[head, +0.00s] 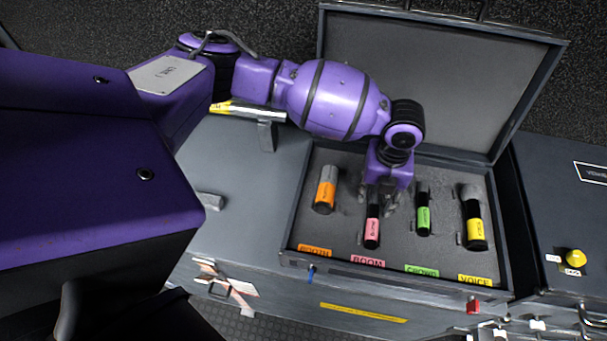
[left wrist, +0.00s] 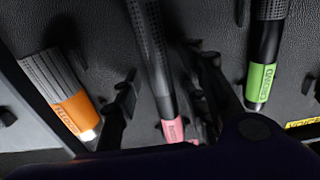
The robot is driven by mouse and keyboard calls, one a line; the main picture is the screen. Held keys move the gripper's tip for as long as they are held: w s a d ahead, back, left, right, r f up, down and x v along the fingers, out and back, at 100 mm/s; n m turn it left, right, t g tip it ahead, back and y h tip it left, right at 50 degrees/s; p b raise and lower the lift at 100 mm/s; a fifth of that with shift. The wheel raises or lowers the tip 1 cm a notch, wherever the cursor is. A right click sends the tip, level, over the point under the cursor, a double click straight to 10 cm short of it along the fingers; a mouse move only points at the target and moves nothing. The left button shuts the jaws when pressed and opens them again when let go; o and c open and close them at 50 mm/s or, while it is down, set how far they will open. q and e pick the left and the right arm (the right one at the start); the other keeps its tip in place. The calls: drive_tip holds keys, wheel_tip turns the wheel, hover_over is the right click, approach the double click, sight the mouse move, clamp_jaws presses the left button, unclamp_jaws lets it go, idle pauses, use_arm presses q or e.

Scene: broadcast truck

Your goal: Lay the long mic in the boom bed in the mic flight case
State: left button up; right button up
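The mic flight case (head: 298,205) stands open, its grey foam bed facing up. The long mic (head: 372,232), black with a pink band, lies in the foam above the pink BOOM label (head: 368,261). My left gripper (head: 378,196) is over the mic's upper part and hides it there. In the left wrist view my left gripper (left wrist: 168,92) is open, one finger on each side of the long mic (left wrist: 153,60), with gaps between. The mic's pink end is partly hidden at the bottom of that view. My right gripper is not in view.
An orange-banded mic (head: 326,190) lies to the left of the boom bed; a green-banded mic (head: 424,212) and a yellow-banded mic (head: 473,220) lie to the right. The raised lid (head: 440,85) stands behind my left arm. The grey counter (head: 235,240) left of the case is mostly clear.

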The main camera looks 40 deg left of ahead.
sight(376, 197)
use_arm(q)
wheel_tip(376, 197, up, 12)
drive_tip(key=shift+r, duration=0.25)
idle(1.5)
